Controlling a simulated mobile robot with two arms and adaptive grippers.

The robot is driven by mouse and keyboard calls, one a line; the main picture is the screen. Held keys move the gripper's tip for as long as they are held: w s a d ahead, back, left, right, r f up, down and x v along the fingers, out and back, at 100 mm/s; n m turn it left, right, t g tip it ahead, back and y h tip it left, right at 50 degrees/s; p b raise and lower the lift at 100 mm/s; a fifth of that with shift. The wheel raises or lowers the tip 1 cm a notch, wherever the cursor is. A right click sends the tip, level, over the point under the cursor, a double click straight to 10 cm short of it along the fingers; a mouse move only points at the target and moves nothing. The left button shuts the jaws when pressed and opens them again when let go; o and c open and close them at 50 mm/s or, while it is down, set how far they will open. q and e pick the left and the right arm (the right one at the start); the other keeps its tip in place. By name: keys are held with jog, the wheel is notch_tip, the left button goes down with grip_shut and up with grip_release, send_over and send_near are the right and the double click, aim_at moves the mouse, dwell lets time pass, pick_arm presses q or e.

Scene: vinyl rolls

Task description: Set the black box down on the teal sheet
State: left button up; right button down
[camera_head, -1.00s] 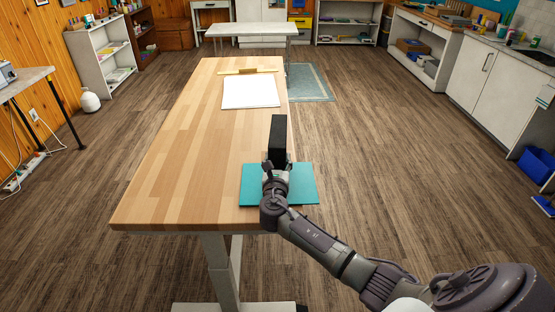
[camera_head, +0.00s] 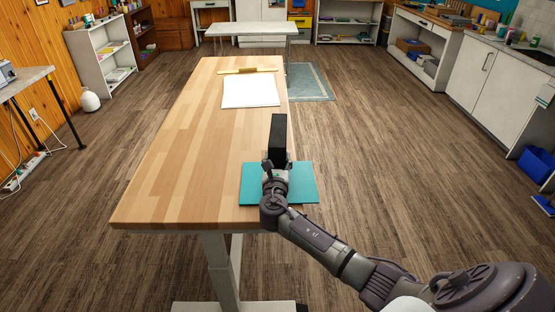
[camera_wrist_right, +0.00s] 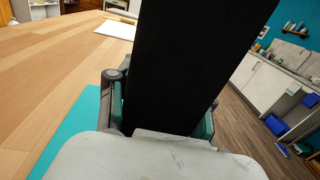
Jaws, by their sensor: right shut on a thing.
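The black box (camera_head: 278,135) stands upright in my right gripper (camera_head: 274,170), over the teal sheet (camera_head: 304,184). The sheet lies at the right front edge of the wooden table and juts past that edge. In the right wrist view the black box (camera_wrist_right: 195,60) fills the middle, between the two fingers of my right gripper (camera_wrist_right: 163,105), which is shut on it. The teal sheet (camera_wrist_right: 72,137) shows at the left there. The box's lower end is hidden, so I cannot tell whether it touches the sheet. My left gripper is not in view.
The wooden table (camera_head: 190,150) has wide clear room left of the sheet. A white sheet (camera_head: 250,92) and a wooden strip (camera_head: 245,71) lie toward its far end. A blue-grey rug (camera_head: 308,82) lies on the floor beyond the table's right side.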

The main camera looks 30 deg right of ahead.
jog(key=shift+p, duration=0.3)
jog(key=shift+c, duration=1.8)
grip_release()
jog(key=shift+r, duration=0.1)
jog(key=o, duration=0.4)
jog(key=shift+c, duration=0.2)
